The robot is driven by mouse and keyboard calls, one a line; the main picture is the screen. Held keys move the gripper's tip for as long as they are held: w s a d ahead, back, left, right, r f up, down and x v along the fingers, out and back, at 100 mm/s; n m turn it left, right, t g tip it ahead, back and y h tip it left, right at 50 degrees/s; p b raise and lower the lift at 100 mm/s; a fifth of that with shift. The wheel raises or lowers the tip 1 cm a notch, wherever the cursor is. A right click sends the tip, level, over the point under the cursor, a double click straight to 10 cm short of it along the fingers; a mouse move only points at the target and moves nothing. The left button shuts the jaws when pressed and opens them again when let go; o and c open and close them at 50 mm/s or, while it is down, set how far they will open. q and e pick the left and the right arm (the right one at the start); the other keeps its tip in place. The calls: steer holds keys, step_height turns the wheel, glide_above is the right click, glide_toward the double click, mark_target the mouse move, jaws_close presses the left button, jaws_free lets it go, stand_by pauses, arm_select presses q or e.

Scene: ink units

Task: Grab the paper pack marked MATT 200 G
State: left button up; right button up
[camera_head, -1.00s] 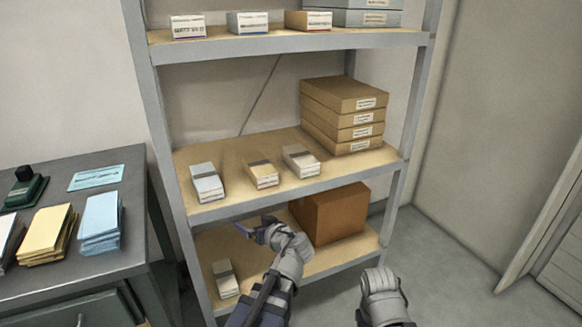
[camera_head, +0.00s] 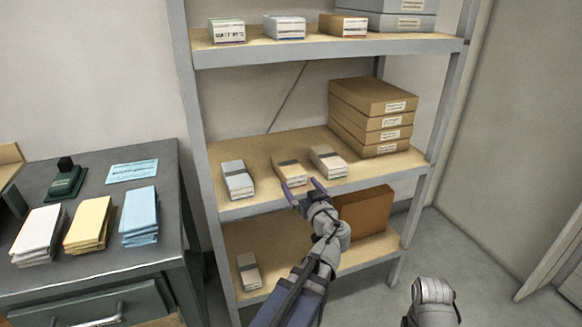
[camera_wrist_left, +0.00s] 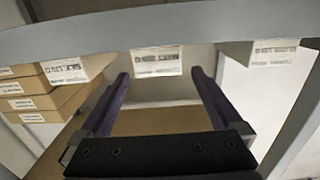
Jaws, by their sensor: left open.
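Three small banded paper packs lie on the middle shelf: a white one (camera_head: 238,180) at the left, a tan one (camera_head: 290,172) in the middle and a white one (camera_head: 328,162) at the right. Their labels are too small or blurred to read, so I cannot tell which says MATT 200 G. My left gripper (camera_head: 303,188) is open and empty at the shelf's front edge, close before the middle pack. In the left wrist view, which appears upside down, the middle pack's label (camera_wrist_left: 157,61) shows between the finger tips (camera_wrist_left: 160,76). My right gripper is not visible.
Stacked brown boxes (camera_head: 372,110) stand at the right of the middle shelf. More packs (camera_head: 284,27) lie on the top shelf. The lower shelf holds one pack (camera_head: 249,272) and a brown carton (camera_head: 365,215). A desk (camera_head: 95,262) with paper stacks stands at left.

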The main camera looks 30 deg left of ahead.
mark_target(288, 163)
arm_select(q)
steer(key=shift+x, duration=3.45)
steer(key=shift+w, duration=0.1)
steer(key=x, duration=0.5)
steer(key=shift+w+r, duration=0.1)
steer(key=shift+c, duration=0.2)
steer(key=c, duration=1.5)
steer(key=shift+r, duration=0.15)
steer(key=shift+c, duration=0.2)
